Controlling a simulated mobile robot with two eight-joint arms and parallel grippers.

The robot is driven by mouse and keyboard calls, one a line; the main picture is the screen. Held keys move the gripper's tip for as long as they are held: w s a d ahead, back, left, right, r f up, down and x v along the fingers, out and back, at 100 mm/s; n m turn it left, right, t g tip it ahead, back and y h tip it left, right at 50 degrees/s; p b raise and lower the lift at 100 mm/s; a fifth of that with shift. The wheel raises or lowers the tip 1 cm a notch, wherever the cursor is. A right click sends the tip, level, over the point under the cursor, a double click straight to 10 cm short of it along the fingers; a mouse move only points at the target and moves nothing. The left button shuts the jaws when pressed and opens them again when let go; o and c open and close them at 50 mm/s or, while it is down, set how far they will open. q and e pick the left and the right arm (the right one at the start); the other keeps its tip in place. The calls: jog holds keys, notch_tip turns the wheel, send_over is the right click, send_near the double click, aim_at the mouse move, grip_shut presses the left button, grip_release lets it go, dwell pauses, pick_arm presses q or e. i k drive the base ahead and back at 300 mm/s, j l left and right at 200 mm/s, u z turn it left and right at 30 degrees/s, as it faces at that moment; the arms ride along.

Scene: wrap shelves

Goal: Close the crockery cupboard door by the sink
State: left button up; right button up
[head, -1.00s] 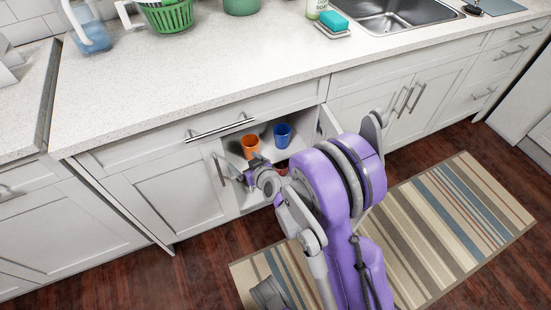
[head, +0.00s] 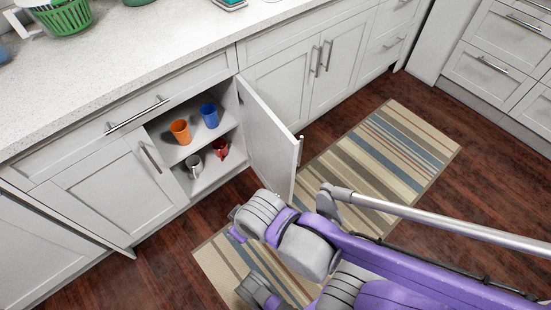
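The crockery cupboard's white door (head: 268,142) stands wide open, hinged on the right side of the opening and sticking out over the floor. Inside are an orange cup (head: 180,132) and a blue cup (head: 209,115) on the upper shelf. A white mug (head: 194,165) and a red mug (head: 220,148) are below. My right arm reaches in from the lower right. Its gripper (head: 238,236) is low in front of the cupboard, below the door's bottom corner, mostly hidden by the wrist. Its fingers cannot be made out clearly. My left gripper is not in view.
A closed cupboard door (head: 118,190) is left of the opening, with a drawer (head: 135,112) above. Closed double doors (head: 310,72) are to the right. A striped rug (head: 385,150) lies on the dark wood floor. A green basket (head: 66,17) stands on the counter.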

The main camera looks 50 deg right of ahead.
aim_at(273, 153)
jog(key=l, duration=0.55)
jog(key=k+l, duration=0.15)
jog(key=l, duration=0.9)
jog(key=k+l, duration=0.15)
jog(key=l, duration=0.95)
jog(key=l+u, duration=0.2)
jog(key=l, duration=0.25)
jog(key=i, duration=0.05)
